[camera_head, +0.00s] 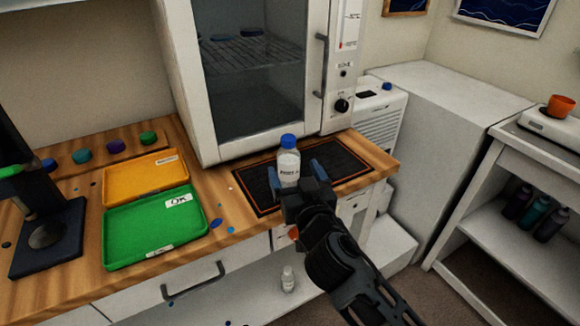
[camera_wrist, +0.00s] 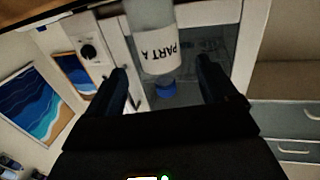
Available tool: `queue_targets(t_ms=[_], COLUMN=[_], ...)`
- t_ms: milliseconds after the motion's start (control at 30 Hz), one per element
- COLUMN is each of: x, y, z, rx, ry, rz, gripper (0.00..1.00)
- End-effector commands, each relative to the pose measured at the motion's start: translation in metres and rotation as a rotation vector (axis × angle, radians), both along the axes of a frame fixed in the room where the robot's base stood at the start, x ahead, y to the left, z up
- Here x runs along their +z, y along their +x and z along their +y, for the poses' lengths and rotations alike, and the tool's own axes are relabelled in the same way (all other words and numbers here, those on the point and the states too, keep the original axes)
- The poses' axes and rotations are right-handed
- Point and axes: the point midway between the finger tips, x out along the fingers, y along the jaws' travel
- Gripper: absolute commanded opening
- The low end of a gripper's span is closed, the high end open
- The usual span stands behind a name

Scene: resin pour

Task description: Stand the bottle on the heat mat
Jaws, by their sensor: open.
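The bottle (camera_head: 289,165) is clear-white with a blue cap and a white label. It stands upright on the heat mat (camera_head: 345,160), a dark pad with an orange border on the wooden bench. In the wrist view the bottle (camera_wrist: 157,45) appears upside down, its label reading "PART A", between my two fingers. My gripper (camera_head: 304,180) is open at the bottle's near side, with the fingers apart on either side of it. The bottle's base is partly hidden by my gripper in the head view.
A white oven (camera_head: 250,80) with a glass door stands right behind the mat. A green tray (camera_head: 150,232) and an orange tray (camera_head: 145,180) lie to the left. Another small bottle (camera_head: 288,279) stands on the lower shelf. A white cabinet (camera_head: 440,110) is at the right.

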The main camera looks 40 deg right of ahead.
Motion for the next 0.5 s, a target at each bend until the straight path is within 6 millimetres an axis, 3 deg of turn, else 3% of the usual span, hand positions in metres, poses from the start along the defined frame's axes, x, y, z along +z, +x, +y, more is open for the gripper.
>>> queue_targets(t_ms=[200, 500], x=[-0.004, 0.000], y=[-0.038, -0.059], z=[0.021, 0.033], rx=[-0.001, -0.001], ry=[0.001, 0.001], rz=[0.000, 0.000], gripper=[0.86, 0.86])
